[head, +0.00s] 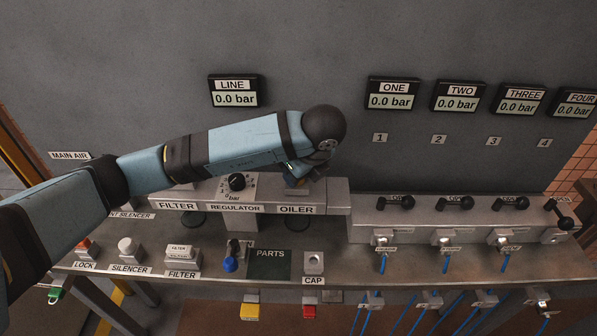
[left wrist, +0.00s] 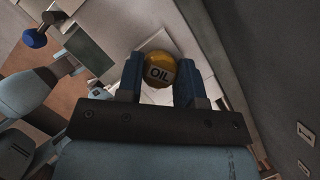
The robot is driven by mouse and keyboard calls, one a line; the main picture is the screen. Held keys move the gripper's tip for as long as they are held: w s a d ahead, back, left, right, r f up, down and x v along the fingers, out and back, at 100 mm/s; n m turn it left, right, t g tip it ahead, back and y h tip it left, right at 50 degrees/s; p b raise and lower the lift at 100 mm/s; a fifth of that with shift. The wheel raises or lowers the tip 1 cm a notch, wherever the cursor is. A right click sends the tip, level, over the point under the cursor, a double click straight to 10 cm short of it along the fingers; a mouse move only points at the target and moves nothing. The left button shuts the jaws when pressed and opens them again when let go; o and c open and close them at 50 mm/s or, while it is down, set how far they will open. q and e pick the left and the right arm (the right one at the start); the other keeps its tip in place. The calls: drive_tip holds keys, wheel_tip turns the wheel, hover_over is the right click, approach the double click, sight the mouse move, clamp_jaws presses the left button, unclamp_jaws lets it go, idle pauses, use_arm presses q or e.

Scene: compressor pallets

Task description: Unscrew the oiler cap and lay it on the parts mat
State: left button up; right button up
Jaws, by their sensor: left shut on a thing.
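The oiler cap (left wrist: 161,70) is yellow, round and marked OIL in the left wrist view. My left gripper (left wrist: 160,82) is shut on it, with one blue finger on each side. In the head view my left gripper (head: 296,177) points down over the OILER end of the grey unit, and my arm hides most of the cap. I cannot tell whether the cap is seated or loose. The parts mat (head: 268,271) is dark green, marked PARTS, and lies bare on the bench in front. My right gripper is not in view.
The regulator knob (head: 237,182) stands left of the oiler. A blue-ended tool (head: 230,262) stands left of the mat, and the CAP block (head: 314,263) is on its right. A valve row (head: 452,203) fills the right. Line gauge (head: 236,91) hangs behind.

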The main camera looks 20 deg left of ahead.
use_arm(q)
drive_tip(key=shift+f+n+g, duration=0.15)
drive_tip(key=shift+n+g, duration=0.25)
drive_tip(key=shift+n, duration=0.6)
drive_tip(key=o, duration=1)
drive_tip(key=shift+s+a, duration=0.1)
drive_tip(key=m+t, duration=0.1)
drive_tip(key=m, duration=0.1)
drive_tip(key=shift+m, duration=0.3)
drive_tip(key=shift+m+h, duration=0.3)
drive_tip(key=shift+m, duration=0.3)
drive_tip(key=m+t+h, duration=0.1)
drive_tip(key=m, duration=0.2)
drive_tip(key=shift+m, duration=0.3)
